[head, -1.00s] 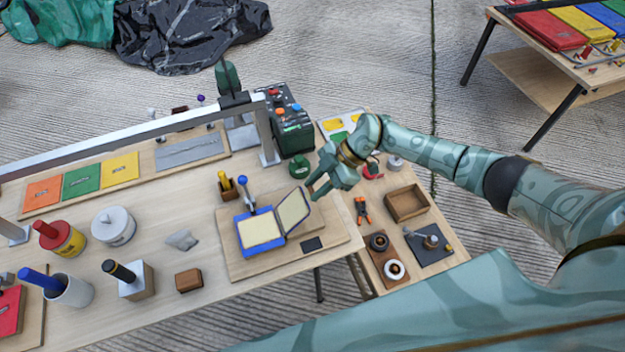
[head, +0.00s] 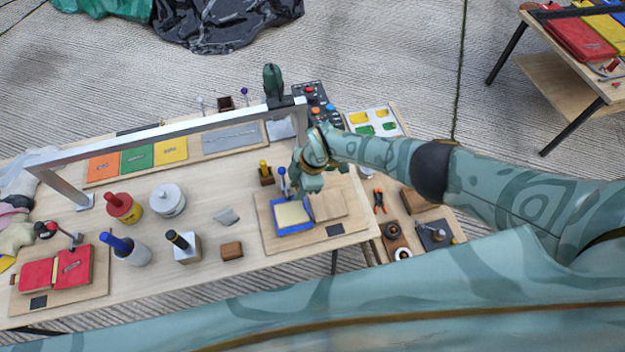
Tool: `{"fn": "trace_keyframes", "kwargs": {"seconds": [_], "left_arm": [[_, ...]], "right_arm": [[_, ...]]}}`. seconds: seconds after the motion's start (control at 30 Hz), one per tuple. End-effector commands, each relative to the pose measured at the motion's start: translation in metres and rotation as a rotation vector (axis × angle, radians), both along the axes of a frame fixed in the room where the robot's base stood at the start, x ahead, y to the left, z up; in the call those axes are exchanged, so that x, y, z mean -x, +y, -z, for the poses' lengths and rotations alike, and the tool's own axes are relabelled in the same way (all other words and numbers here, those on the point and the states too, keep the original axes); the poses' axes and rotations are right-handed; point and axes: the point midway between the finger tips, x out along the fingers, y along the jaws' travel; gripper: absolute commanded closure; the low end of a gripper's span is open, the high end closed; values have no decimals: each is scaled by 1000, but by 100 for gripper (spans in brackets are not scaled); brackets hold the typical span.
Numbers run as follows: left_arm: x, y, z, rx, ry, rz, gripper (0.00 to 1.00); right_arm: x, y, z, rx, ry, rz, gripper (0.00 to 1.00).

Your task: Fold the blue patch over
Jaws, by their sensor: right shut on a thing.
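The blue patch (head: 279,228) lies on a light wooden board (head: 270,243) on the table, its blue rim showing around a cream face. My right gripper (head: 301,190) is at the patch's upper right edge and is shut on the patch's flap. The fingertips and most of the flap are hidden by the hand or seen edge-on, so I cannot tell its exact angle. A bare tan square (head: 328,206) shows on the board right of the patch. My left gripper is not in view.
A blue-knobbed post (head: 283,173) stands just behind the patch. A metal rail (head: 190,130) spans the table.

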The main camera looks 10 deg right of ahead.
Motion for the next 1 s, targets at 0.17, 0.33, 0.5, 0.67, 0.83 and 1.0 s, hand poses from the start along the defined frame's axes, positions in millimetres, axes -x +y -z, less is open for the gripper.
{"fn": "trace_keyframes", "kwargs": {"seconds": [0.17, 0.33, 0.5, 0.67, 0.83, 1.0], "left_arm": [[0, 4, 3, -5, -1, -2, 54], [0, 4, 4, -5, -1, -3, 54], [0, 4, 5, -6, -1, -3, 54], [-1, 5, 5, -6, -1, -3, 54], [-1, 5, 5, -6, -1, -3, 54], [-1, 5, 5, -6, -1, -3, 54]], "right_arm": [[0, 20, 3, -9, -2, -2, 100], [1, 29, 5, -10, -1, -3, 100], [1, 33, 6, -11, -2, -2, 100], [1, 34, 6, -11, -2, -2, 100], [1, 35, 6, -12, -2, -2, 100], [0, 35, 6, -12, -2, -3, 49]]}}
